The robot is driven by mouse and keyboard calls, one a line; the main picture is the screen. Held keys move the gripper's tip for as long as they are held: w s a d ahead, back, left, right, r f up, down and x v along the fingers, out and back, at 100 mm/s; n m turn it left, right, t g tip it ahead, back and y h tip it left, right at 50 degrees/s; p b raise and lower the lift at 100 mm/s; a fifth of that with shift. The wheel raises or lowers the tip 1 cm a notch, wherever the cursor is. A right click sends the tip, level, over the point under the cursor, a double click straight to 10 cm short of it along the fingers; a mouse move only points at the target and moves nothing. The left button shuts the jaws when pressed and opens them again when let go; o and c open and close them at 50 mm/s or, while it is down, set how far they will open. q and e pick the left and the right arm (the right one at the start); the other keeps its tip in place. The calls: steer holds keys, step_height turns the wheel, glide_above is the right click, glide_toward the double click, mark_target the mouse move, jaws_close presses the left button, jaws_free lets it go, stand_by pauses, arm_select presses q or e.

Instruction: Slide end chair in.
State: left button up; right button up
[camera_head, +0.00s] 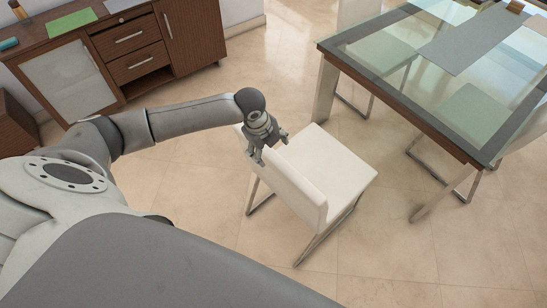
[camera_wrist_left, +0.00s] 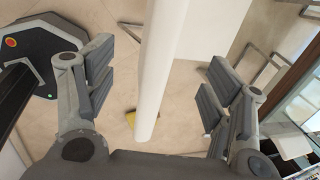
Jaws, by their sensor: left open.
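The white end chair (camera_head: 318,168) stands on the tiled floor, its seat facing the glass-topped table (camera_head: 345,52) and apart from it. Its backrest (camera_head: 290,185) is on the side nearer me. My left gripper (camera_head: 267,145) is at the top edge of the backrest, near its left end. In the left wrist view, the backrest edge (camera_wrist_left: 160,70) runs between the two open fingers of my left gripper (camera_wrist_left: 155,88), with a gap on each side. The chair seat (camera_wrist_left: 220,25) shows behind it. My right gripper is not in view.
Other chairs with metal legs (camera_head: 442,165) stand along and under the table. A brown sideboard (camera_head: 130,55) with drawers is at the upper left. The floor between the end chair and the table is clear.

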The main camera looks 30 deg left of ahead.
mark_target(273, 158)
arm_select(q)
steer(key=b+x, duration=0.4)
steer(key=shift+f, duration=0.3)
steer(key=b+x, duration=0.3)
steer(key=x, duration=0.3)
steer(key=shift+w+d+f+b, duration=0.1)
steer(key=shift+w+f+b, duration=0.15)
steer(key=shift+b, duration=0.1)
steer(key=shift+f, duration=0.1)
steer(key=c, duration=1.6)
steer(key=shift+w+d+b, duration=0.4)
steer(key=shift+w+b, duration=0.05)
steer(key=shift+w, duration=0.2)
steer(key=w+d+b, duration=0.3)
steer(key=w, duration=0.4)
